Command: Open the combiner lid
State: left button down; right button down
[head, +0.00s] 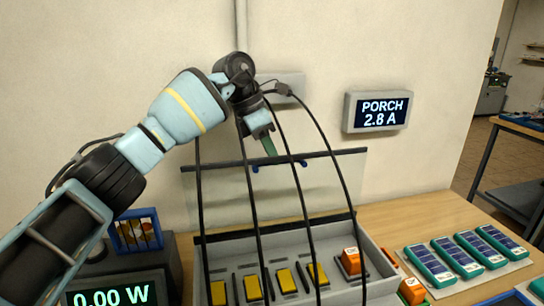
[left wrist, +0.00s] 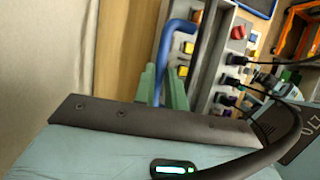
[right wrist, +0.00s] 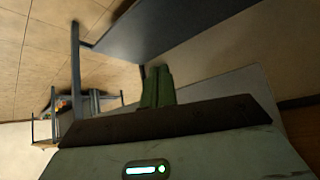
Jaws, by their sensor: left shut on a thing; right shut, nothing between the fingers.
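The combiner is a grey box (head: 378,262) on the wooden table, with yellow blocks and one orange block inside. Its clear lid (head: 335,176), with a dark edge along the top, stands raised at the back of the box. A blue handle (left wrist: 167,48) is on the lid; in the head view only small blue parts of it show. My left gripper (head: 270,147) is shut on the handle, its green fingers around the blue bar in the left wrist view (left wrist: 162,90). My right gripper (right wrist: 158,88) is shut and empty, away from the combiner, and out of the head view.
Black cables hang in front of the box and lid. Several teal meter-like devices (head: 455,257) lie right of the box. A watt meter (head: 112,295) reading 0.00 W stands left. Another table (head: 500,165) is at far right.

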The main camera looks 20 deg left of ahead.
pick_arm(q)
jog(key=shift+w+a+f, duration=0.25)
jog(key=shift+w+a, duration=0.05)
jog(key=shift+w, duration=0.05)
jog(key=c, duration=1.5)
grip_release()
jog(key=shift+o, duration=0.2)
jog(key=shift+r, duration=0.1)
jog(key=shift+r, duration=0.1)
jog(key=v, duration=0.7)
jog(key=shift+r+b, duration=0.25)
jog(key=shift+b, duration=0.05)
jog(key=shift+a, duration=0.1)
